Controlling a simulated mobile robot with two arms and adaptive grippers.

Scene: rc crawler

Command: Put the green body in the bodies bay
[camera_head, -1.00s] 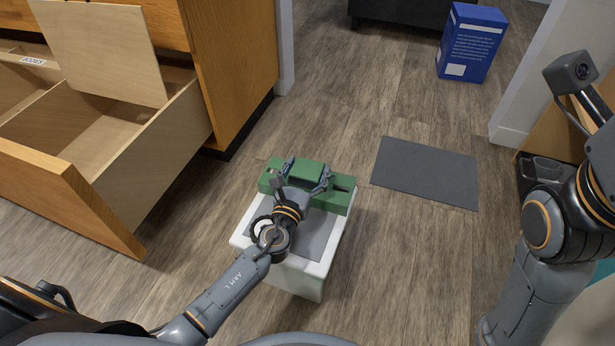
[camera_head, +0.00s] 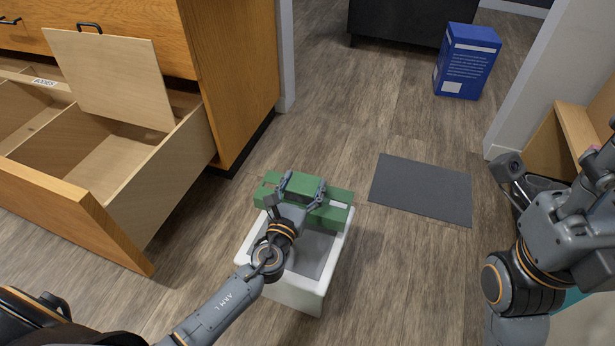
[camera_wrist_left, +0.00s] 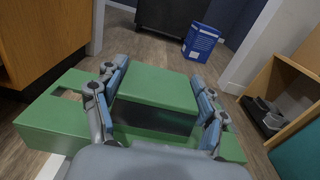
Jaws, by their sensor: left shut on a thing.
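The green body (camera_head: 337,207) is a blocky green piece with a raised middle. My left gripper (camera_head: 302,190) is shut on that raised middle, a finger on each side; the left wrist view also shows the green body (camera_wrist_left: 160,88) between the fingers. It is over the far part of a white stand (camera_head: 292,292) with a grey top; I cannot tell whether it touches it. The open wooden drawer (camera_head: 160,178) at the left has compartments, and a small label, probably the bodies bay's (camera_head: 45,83), is on it. My right arm is at the right edge; its fingertips are not visible.
A thin wooden panel (camera_head: 112,78) stands upright over part of the drawer. A grey mat (camera_head: 421,189) lies on the floor to the right. A blue box (camera_head: 467,61) stands farther back. The floor between drawer and stand is clear.

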